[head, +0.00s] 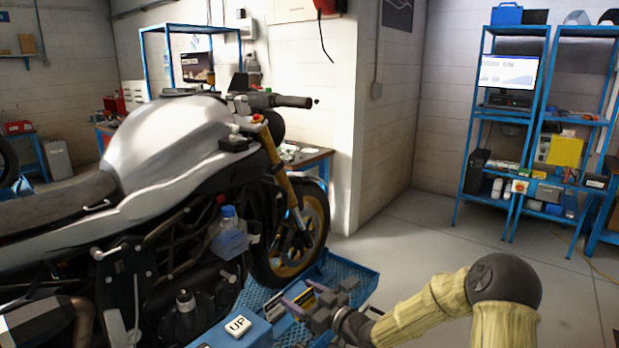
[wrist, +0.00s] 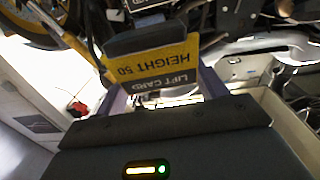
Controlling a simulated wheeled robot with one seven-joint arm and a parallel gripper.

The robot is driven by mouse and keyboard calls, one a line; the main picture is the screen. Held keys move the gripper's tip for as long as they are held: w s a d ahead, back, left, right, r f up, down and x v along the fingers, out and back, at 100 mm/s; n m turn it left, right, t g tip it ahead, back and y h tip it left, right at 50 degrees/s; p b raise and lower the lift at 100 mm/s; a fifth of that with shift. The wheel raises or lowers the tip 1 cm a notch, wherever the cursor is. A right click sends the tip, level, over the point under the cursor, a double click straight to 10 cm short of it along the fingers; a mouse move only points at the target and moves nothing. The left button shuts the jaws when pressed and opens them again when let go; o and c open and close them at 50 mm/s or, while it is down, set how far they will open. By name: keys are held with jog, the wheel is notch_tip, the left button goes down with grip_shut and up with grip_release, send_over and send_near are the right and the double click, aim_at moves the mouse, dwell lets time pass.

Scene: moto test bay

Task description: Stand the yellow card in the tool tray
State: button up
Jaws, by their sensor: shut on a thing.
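The yellow card (wrist: 152,65) shows in the wrist view with a black band, reading "HEIGHT 50" and "LIFT CARD" upside down. It sits between the two purple fingers of my gripper (wrist: 163,90), which is shut on it. In the head view my gripper (head: 305,298) is low in the middle, over the blue lift platform beside the motorcycle. A little yellow shows by the fingers there; the rest of the card is hidden or too small to make out. I cannot clearly pick out the tool tray in either view.
The silver motorcycle (head: 165,145) fills the left of the head view. A clear bottle with a blue cap (head: 229,235) is beside it. A blue box with a white "UP" button (head: 238,327) is left of my gripper. Open floor (head: 430,230) lies to the right.

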jog(key=s+d+f+m+t+h, duration=0.3)
jog(key=d+f, duration=0.5)
jog(key=f, duration=0.3)
jog(key=s+d+f+m+t+h, duration=0.3)
jog(key=s+d+f+m+h, duration=0.3)
jog(key=d+f+h, duration=0.3)
notch_tip(320, 180, down, 3)
jog(key=shift+s+r+m+h, duration=0.15)
jog(key=shift+m+h, duration=0.25)
jog(key=shift+h, duration=0.4)
jog(key=s+f, duration=0.4)
jog(key=f, duration=0.1)
jog(key=shift+s+f, duration=0.2)
jog(key=shift+f, duration=0.15)
jog(key=shift+a, duration=0.1)
jog(key=shift+d, duration=0.2)
